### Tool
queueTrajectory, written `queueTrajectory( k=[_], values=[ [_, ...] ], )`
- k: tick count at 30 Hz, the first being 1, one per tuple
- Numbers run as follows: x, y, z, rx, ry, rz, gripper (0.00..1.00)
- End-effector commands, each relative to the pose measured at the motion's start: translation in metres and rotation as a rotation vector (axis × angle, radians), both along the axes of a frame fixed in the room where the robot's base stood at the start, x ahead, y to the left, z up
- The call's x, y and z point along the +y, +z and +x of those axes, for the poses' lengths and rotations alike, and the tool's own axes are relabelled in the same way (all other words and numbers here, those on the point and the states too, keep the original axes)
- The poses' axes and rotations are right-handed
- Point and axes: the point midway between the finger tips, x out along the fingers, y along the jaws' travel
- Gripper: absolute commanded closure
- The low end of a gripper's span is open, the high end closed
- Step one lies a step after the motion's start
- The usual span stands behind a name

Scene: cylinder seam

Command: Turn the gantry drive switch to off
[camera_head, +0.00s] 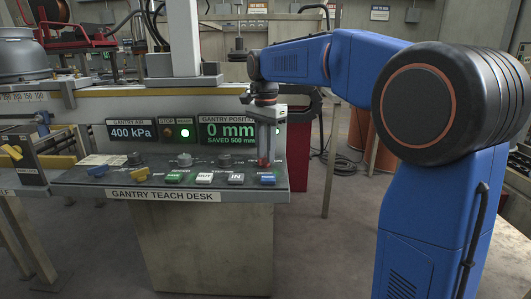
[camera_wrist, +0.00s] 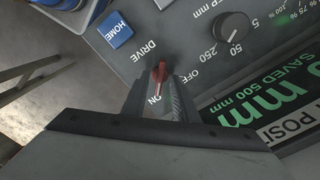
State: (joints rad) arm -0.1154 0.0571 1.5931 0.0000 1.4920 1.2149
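The gantry drive switch is a small red knob (camera_wrist: 160,72) on the dark desk panel, between the printed words DRIVE, OFF and ON. Its long side runs roughly toward the ON label in the wrist view, though its exact pointing is hard to tell. My gripper (camera_wrist: 158,90) points down at the panel with its fingers apart, one on each side of the knob. I see a gap between the fingers and the knob, with the ON label showing through. In the head view my gripper (camera_head: 264,157) stands over the right end of the gantry teach desk (camera_head: 200,194), with the red knob (camera_head: 263,163) at its tips.
A blue HOME button (camera_wrist: 115,30) and a black mm dial (camera_wrist: 231,26) sit close to the switch. The gantry position display (camera_head: 228,131) stands upright behind it, reading 0 mm. White, green and blue buttons line the desk front. Open floor lies in front.

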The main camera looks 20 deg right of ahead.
Motion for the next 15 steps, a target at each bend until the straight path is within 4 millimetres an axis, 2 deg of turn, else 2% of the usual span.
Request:
queueTrajectory(
  k=[11,15],
  values=[
    [0.0000,-0.0058,0.0001,-0.001,0.000,0.000,0.73],
    [0.0000,-0.0057,0.0000,-0.001,0.000,0.000,1.00]
  ],
)
